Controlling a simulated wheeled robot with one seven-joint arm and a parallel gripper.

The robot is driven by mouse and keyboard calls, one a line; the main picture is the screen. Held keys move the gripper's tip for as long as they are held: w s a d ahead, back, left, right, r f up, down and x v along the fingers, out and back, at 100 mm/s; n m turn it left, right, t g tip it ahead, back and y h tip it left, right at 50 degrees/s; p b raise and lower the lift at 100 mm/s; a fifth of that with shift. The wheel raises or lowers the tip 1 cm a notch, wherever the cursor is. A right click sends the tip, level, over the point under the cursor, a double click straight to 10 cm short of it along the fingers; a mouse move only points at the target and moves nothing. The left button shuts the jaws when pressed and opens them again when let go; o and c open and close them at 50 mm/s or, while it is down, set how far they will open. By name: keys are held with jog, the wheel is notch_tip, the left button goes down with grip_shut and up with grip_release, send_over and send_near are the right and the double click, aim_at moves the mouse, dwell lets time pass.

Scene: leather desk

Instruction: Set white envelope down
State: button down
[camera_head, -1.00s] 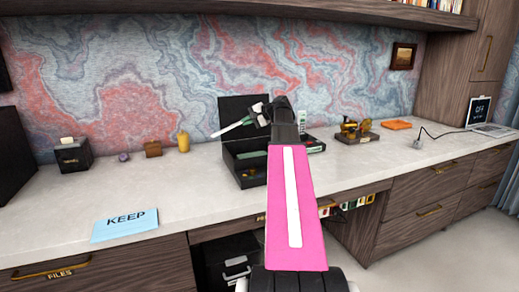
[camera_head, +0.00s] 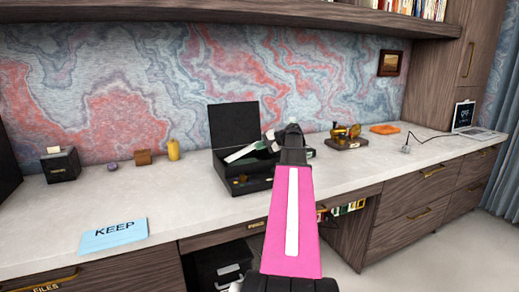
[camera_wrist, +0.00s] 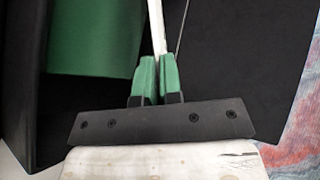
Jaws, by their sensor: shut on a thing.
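The white envelope (camera_head: 242,153) is a thin pale strip in the head view, reaching left from my gripper (camera_head: 270,141) in front of the raised lid of the black box (camera_head: 233,126). In the wrist view the envelope (camera_wrist: 157,28) shows edge-on between the green fingertips of my gripper (camera_wrist: 157,82), which is shut on it. Whether it touches the box cannot be told. My pink arm hides part of the box's right side. A light blue KEEP card (camera_head: 114,243) lies on the desk at the left front.
The desk (camera_head: 190,208) has free room around the KEEP card. A brass object (camera_head: 346,135) and an orange pad (camera_head: 384,129) are at the right.

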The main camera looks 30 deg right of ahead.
jog(key=shift+f, duration=0.4)
jog(key=shift+f, duration=0.45)
jog(key=c, duration=1.3)
grip_release()
jog(key=shift+r, duration=0.15)
jog(key=shift+r, duration=0.2)
jog(key=v, duration=1.2)
jog(key=shift+r, duration=0.1)
